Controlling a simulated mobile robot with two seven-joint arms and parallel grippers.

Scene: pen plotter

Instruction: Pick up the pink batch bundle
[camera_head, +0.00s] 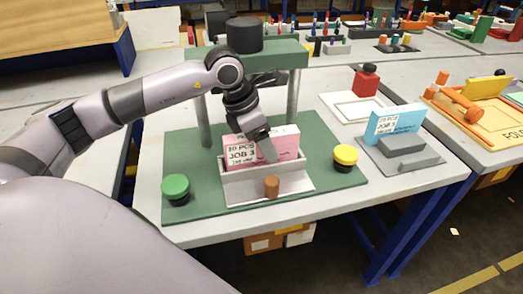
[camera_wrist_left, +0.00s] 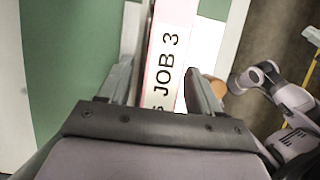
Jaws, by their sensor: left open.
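The pink batch bundle (camera_head: 286,143) stands upright in a pale grey holder (camera_head: 268,186) on the green press base, with a white label reading JOB 3 on its front. In the left wrist view the bundle (camera_wrist_left: 166,48) shows edge-on with its label between the fingers. My left gripper (camera_head: 266,150) reaches down over the bundle from above. In the left wrist view it is open (camera_wrist_left: 160,85), with one finger on each side of the bundle; I cannot tell whether either finger touches it. My right gripper is not seen.
A green button (camera_head: 175,187) and a yellow button (camera_head: 345,156) flank the holder, with an orange-brown knob (camera_head: 272,187) in front. Press posts rise behind. A blue bundle (camera_head: 396,121) stands in a grey holder to the right, near a red stamp (camera_head: 366,80).

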